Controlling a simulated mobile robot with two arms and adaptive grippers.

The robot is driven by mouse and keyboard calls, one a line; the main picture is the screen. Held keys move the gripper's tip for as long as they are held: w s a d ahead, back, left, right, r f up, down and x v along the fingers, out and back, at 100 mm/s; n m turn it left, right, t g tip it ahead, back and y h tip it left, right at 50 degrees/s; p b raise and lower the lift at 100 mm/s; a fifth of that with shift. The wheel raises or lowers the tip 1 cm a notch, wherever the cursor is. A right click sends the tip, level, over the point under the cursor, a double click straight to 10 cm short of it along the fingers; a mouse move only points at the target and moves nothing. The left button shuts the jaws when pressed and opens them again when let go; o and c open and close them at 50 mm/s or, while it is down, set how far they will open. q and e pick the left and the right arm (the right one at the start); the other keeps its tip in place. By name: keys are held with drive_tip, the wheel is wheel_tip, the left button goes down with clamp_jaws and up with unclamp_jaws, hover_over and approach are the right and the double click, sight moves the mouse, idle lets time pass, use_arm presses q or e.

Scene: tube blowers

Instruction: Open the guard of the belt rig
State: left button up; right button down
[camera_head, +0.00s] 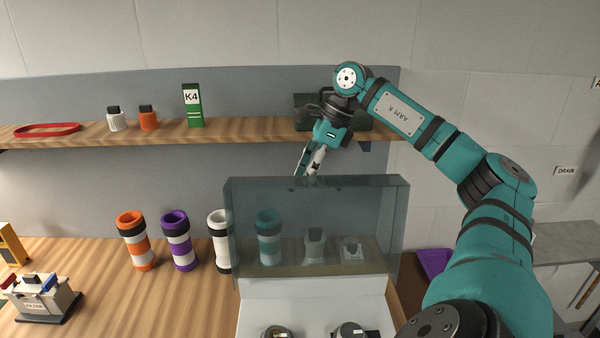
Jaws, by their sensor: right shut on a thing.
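The exact grip is partly hidden. My left gripper is not in view.
An orange tube (137,255), a purple tube (178,254) and a white tube (219,256) stand left of the guard. A teal tube shows through it. A wooden shelf (250,134) runs behind. A filter unit (40,298) is at far left. Bench between is clear.

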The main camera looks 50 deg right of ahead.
drive_tip(key=shift+w+d+f+g+p, duration=0.1)
drive_tip(key=shift+w+d+f, duration=0.1)
drive_tip(key=shift+f, duration=0.3)
drive_tip(key=shift+w+d+f+g+p, duration=0.1)
drive_tip(key=shift+d+f, duration=0.05)
drive_tip(key=shift+f, duration=0.4)
drive_tip(key=shift+w+d+f+g+p, duration=0.1)
drive_tip(key=shift+w+d+f, duration=0.1)
drive_tip(key=shift+f, duration=0.3)
drive_tip(key=c, duration=1.6)
unclamp_jaws()
drive_tip(key=shift+d+f, duration=0.1)
drive_tip(key=shift+o, duration=1.1)
drive_tip(key=shift+w+d+f, duration=0.1)
drive_tip(key=shift+w, duration=0.05)
drive_tip(key=v, duration=1)
drive_tip(key=shift+w+t, duration=0.35)
drive_tip(key=shift+t, duration=0.05)
